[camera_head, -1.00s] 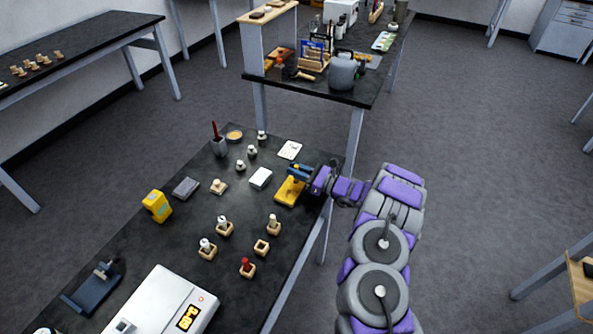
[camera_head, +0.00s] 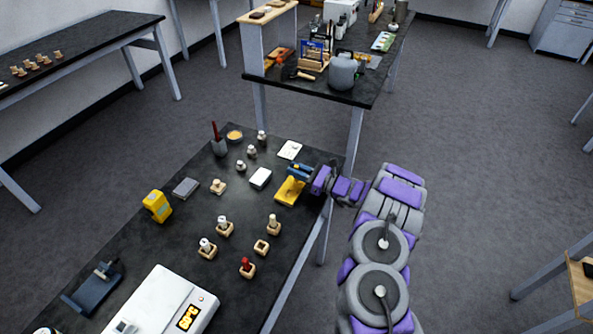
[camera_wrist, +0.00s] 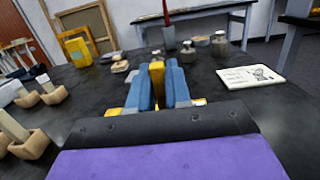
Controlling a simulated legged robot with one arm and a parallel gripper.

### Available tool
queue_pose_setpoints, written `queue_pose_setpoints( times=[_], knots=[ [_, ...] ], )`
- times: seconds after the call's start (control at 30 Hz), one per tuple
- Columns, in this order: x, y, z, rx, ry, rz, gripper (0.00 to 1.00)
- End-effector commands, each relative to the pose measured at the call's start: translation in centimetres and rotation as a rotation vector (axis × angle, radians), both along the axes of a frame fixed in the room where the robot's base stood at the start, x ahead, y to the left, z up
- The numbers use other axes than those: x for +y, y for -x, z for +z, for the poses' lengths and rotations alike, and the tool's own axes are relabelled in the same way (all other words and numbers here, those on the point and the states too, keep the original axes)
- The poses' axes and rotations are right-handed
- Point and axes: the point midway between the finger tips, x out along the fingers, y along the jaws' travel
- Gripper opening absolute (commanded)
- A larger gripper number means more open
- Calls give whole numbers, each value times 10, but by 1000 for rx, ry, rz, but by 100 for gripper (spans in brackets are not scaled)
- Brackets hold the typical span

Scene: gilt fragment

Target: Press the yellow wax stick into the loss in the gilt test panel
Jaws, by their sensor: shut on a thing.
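My gripper (camera_head: 300,171) is at the right edge of the near table, with its blue fingers shut on the yellow wax stick. In the wrist view the yellow wax stick (camera_wrist: 157,72) stands between the blue fingers. The gilt test panel (camera_head: 289,192) is a yellow-gold piece on the table, just below and in front of the fingers. In the wrist view only gold bits of it show beside the fingers. The loss and the stick's lower end are hidden, so I cannot tell whether they touch.
Small wooden holders with a red stick (camera_head: 247,266) and pale sticks (camera_head: 224,226) stand in front, beside an empty holder (camera_head: 261,247). A white device (camera_head: 160,303) fills the front.

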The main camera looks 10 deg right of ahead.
Motion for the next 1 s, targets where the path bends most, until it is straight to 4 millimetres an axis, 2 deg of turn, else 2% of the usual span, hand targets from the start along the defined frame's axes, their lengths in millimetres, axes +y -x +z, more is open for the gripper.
queue_pose_setpoints(
  times=[0.37,1.0],
  knots=[
    [0,0,3,1,0,0,0],
    [0,0,45,-2,-1,0,0]
  ],
)
